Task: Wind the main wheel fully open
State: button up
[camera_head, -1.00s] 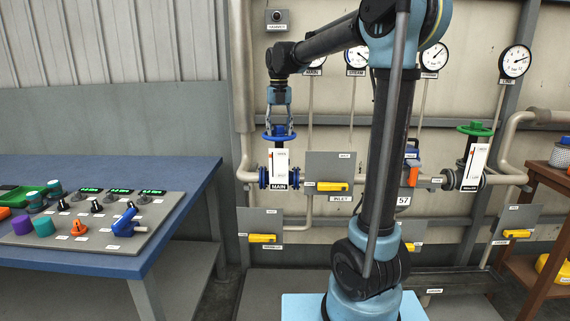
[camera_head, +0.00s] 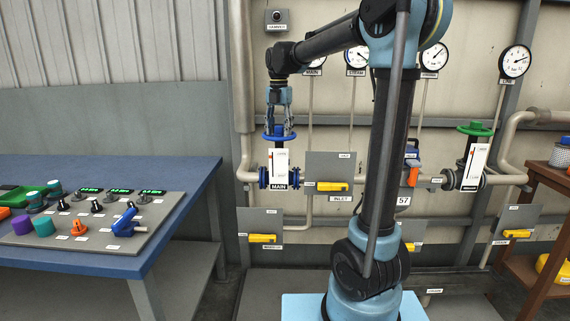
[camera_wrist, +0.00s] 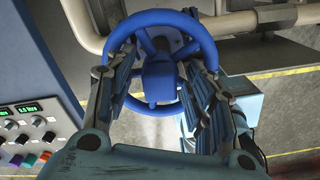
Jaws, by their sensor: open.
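The blue main wheel (camera_head: 275,135) sits on top of the MAIN valve, with a white indicator plate (camera_head: 279,160) below it. In the wrist view the wheel (camera_wrist: 157,107) shows as a ring with spokes and a hub. My gripper (camera_head: 279,127) points down at the wheel from above. In the wrist view my gripper (camera_wrist: 152,74) has its two fingers apart, on the left and right sides of the wheel. The fingers overlap the rim in the picture; I cannot tell whether they touch it.
A green handwheel (camera_head: 475,129) stands on another valve at right. A grey panel with a yellow handle (camera_head: 332,186) is close right of the MAIN valve. Pipes (camera_head: 247,150) run beside it. A blue bench (camera_head: 100,170) with a control panel is at left.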

jog(key=m, duration=0.6)
jog(key=shift+m, duration=2.8)
jog(key=c, duration=0.9)
jog(key=n, duration=0.9)
jog(key=shift+w, duration=0.1)
